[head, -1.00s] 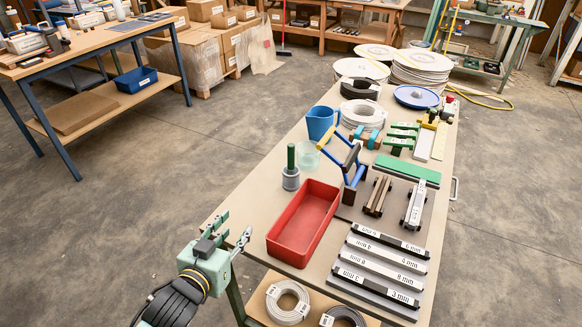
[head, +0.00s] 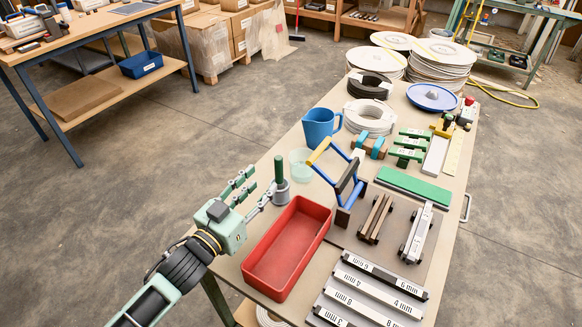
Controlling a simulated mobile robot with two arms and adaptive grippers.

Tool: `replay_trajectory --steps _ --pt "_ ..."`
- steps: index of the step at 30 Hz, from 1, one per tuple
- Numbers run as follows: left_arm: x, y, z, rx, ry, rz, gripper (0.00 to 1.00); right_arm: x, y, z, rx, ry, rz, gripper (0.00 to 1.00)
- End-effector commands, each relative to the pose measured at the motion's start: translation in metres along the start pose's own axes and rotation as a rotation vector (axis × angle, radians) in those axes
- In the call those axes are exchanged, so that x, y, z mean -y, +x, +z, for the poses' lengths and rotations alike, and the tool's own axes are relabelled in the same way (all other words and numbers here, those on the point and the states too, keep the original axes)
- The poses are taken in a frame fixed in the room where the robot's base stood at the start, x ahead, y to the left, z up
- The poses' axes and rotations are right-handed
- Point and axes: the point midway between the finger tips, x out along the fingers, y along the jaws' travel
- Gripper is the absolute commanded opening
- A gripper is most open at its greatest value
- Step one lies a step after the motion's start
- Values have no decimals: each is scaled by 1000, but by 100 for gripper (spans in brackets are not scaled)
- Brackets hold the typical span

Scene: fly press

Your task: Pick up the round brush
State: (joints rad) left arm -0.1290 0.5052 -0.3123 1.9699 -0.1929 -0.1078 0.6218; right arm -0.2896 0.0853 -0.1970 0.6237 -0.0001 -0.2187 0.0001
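The round brush (head: 281,187) appears to be the upright piece with a green handle and a wider grey round base, standing near the table's left edge. My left gripper (head: 261,182) is just left of it, with its fingers spread apart and pointing toward it. The lower fingertip overlaps the brush's grey base in the picture; I cannot tell whether it touches. Nothing shows held between the fingers. My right gripper is not in view.
A red tray (head: 250,262) lies just in front of the brush. A clear cup (head: 301,162) and a blue jug (head: 320,127) stand behind it. A blue-and-yellow-handled tool (head: 343,190) stands to the right.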

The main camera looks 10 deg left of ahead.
Motion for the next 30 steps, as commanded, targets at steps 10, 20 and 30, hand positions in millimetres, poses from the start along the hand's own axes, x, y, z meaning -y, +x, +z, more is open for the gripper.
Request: replay_trajectory --steps 10,20,30 --pt "0 23 1 -2 -1 0 38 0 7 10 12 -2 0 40" --pt "-5 59 7 -3 2 0 38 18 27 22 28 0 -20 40" --pt "-5 78 5 2 0 -1 38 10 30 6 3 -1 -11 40"
